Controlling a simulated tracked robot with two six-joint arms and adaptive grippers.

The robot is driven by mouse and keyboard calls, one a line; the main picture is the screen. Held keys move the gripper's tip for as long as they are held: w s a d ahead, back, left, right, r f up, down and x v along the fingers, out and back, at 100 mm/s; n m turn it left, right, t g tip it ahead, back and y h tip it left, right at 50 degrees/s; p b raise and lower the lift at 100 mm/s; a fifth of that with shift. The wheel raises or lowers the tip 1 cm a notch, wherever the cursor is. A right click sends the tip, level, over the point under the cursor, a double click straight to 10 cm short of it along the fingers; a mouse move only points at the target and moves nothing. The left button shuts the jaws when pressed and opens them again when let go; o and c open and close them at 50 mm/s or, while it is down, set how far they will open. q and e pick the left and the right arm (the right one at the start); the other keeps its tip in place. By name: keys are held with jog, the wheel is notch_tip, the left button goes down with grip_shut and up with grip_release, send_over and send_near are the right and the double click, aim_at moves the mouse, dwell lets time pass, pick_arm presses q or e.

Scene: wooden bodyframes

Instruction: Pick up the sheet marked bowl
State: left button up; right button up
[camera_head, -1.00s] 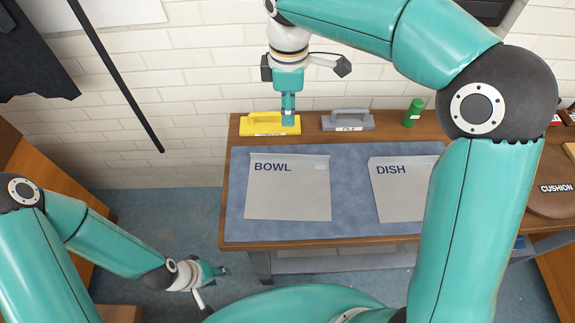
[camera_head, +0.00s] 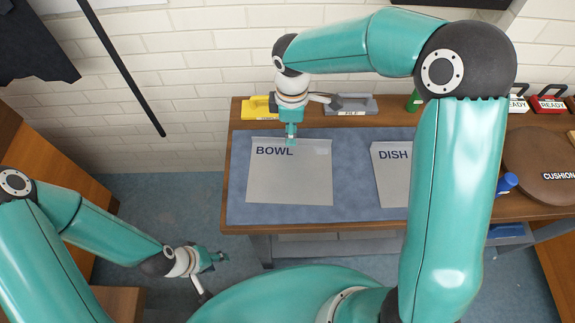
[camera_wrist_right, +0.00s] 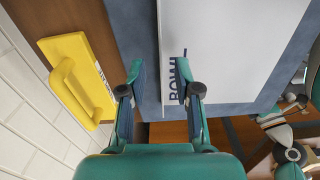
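The sheet marked BOWL (camera_head: 290,180) is a pale grey rectangle lying on the blue mat (camera_head: 238,205). My right gripper (camera_head: 290,139) is over the sheet's far edge, beside the label. In the right wrist view my right gripper (camera_wrist_right: 161,92) is open, its two fingers well apart. The edge of the BOWL sheet (camera_wrist_right: 220,45) runs between the fingers, with the lettering near one finger. Whether the fingers touch the sheet cannot be told. My left gripper (camera_head: 219,257) is low at the left, off the table; its fingers are too small to read.
A sheet marked DISH (camera_head: 392,180) lies to the right, partly behind my right arm. A yellow handled block (camera_head: 258,107) and a grey one (camera_head: 352,104) stand at the table's back. A blue bottle (camera_head: 507,183) and a brown cushion (camera_head: 545,160) are at the right.

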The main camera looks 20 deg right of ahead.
jog(key=shift+f, duration=1.55)
jog(key=shift+c, duration=0.3)
grip_shut()
